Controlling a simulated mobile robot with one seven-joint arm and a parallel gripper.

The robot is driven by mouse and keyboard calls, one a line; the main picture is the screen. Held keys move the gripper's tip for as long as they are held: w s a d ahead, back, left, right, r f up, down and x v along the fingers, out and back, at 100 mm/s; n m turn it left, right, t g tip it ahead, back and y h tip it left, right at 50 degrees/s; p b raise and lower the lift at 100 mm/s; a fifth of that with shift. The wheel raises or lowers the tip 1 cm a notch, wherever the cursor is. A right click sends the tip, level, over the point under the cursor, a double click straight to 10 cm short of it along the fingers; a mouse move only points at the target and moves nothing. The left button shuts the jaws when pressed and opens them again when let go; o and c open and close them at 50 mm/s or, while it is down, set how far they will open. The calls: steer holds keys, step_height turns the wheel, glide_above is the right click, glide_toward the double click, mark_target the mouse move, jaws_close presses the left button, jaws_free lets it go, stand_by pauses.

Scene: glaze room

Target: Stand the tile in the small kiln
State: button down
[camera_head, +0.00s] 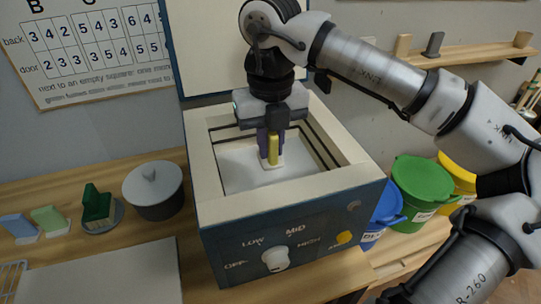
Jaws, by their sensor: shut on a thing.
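The small kiln (290,214) is a blue box with a cream rim, its top open and its lid (215,45) raised behind it. The tile is inside the kiln walls, low over the white kiln floor (240,172). I cannot tell whether its foot touches the floor. The fingers partly hide the tile.
Left of the kiln are a grey lidded pot (153,192), a dark green piece (97,205) on a round stand, a light green tile (48,218) and a blue tile (17,225). Green (422,185) and blue (383,213) buckets stand at right. A number chart (95,50) hangs behind.

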mark_target(271, 160)
steer(key=shift+f, duration=2.05)
steer(key=c, duration=1.4)
jaws_free()
step_height(271, 160, up, 12)
steer(key=shift+r+b, duration=0.15)
steer(key=shift+b, duration=0.2)
